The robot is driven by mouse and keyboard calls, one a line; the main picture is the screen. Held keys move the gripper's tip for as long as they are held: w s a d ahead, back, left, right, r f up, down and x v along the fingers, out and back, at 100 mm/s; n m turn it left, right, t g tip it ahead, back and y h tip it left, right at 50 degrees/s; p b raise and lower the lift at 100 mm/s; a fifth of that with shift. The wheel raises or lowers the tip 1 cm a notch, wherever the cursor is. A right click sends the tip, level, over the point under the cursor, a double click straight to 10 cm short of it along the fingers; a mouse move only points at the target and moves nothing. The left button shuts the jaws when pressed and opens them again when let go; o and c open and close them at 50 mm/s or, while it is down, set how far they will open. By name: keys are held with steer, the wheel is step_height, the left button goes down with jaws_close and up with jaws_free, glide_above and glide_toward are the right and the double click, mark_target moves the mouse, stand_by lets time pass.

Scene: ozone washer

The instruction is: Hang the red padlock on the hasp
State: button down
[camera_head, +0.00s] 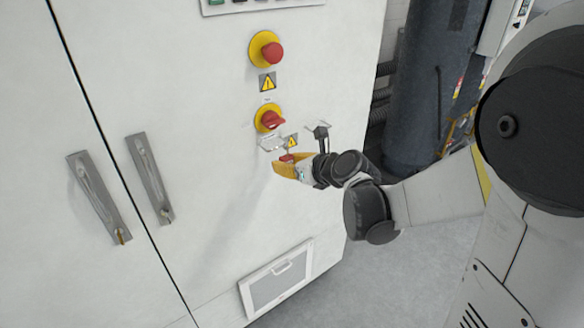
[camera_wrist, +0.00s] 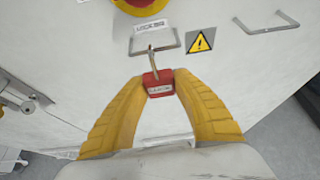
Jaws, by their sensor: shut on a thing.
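The red padlock (camera_wrist: 159,86) is held between the yellow fingertips of my gripper (camera_wrist: 158,84), with its shackle pointing up in the wrist view. The top of the shackle overlaps the lower bar of a thin metal hasp (camera_wrist: 173,46); I cannot tell whether it is through or only in front of it. In the head view my gripper (camera_head: 288,164) is at the white cabinet front, just below the hasp (camera_head: 268,144) and the red-and-yellow rotary switch (camera_head: 270,119). The padlock (camera_head: 287,158) shows there as a small red patch, partly hidden by the fingers.
A yellow warning label (camera_wrist: 200,41) is right of the hasp, and another metal loop (camera_wrist: 265,22) sticks out farther right. A red emergency button (camera_head: 271,51) is above. Two door handles (camera_head: 150,178) (camera_head: 97,195) are at left. A vent (camera_head: 277,280) is low on the door.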

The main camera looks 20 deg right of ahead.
steer(key=shift+w+a, duration=0.3)
steer(key=shift+w, duration=0.6)
steer(key=shift+w+a, duration=0.3)
steer(key=shift+w, duration=0.6)
steer(key=shift+f+b, duration=0.75)
steer(key=shift+f, duration=0.05)
steer(key=c, duration=1)
jaws_free()
